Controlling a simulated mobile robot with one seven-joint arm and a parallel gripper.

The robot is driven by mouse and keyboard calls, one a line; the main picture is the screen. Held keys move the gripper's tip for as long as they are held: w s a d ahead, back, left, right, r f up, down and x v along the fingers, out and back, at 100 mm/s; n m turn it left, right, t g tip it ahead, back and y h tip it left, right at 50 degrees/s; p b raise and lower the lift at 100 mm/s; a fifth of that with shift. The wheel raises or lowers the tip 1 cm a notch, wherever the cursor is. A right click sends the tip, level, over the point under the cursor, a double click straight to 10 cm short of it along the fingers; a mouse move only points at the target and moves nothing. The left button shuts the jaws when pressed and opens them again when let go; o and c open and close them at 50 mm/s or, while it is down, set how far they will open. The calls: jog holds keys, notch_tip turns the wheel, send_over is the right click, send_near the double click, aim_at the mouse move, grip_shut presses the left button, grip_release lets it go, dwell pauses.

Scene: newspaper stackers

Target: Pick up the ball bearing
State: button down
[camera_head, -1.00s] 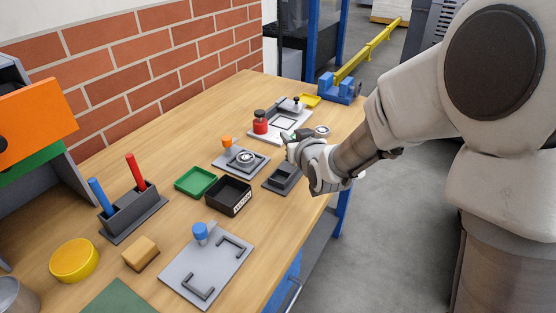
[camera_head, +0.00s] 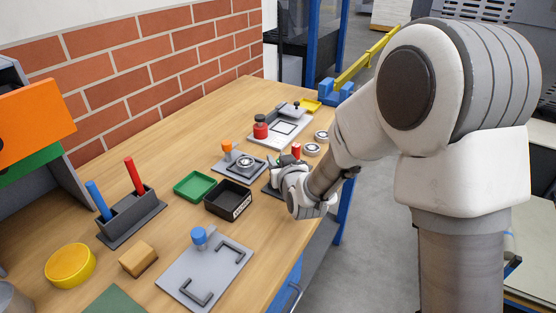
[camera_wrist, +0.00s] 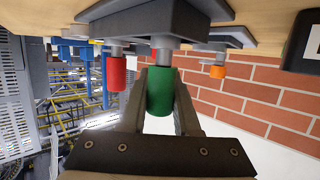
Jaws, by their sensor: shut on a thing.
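Silver ring-shaped bearings lie on the table right of my gripper in the head view, one farther back (camera_head: 321,136) and one nearer (camera_head: 312,150). Another round metal ring (camera_head: 245,162) sits on a grey plate with an orange knob (camera_head: 227,147). My gripper (camera_head: 277,174) is low over the dark grey fixture (camera_head: 268,188), which it partly hides. In the wrist view, which is upside down, my gripper (camera_wrist: 162,95) is shut on a green cylinder (camera_wrist: 160,92), below a dark grey block (camera_wrist: 150,22). A red cylinder (camera_wrist: 116,74) shows beside it.
A black bin (camera_head: 226,205) and a green tray (camera_head: 194,186) stand left of my gripper. A grey plate with a blue knob (camera_head: 199,236) lies nearer. A light plate with a red knob (camera_head: 260,130) is behind. The table's edge is close on the right.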

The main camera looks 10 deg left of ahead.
jog(key=c, duration=0.6)
grip_release()
jog(key=shift+f, duration=0.1)
jog(key=shift+c, duration=0.2)
jog(key=shift+r, duration=0.2)
jog(key=v, duration=1.2)
jog(key=shift+r, duration=0.1)
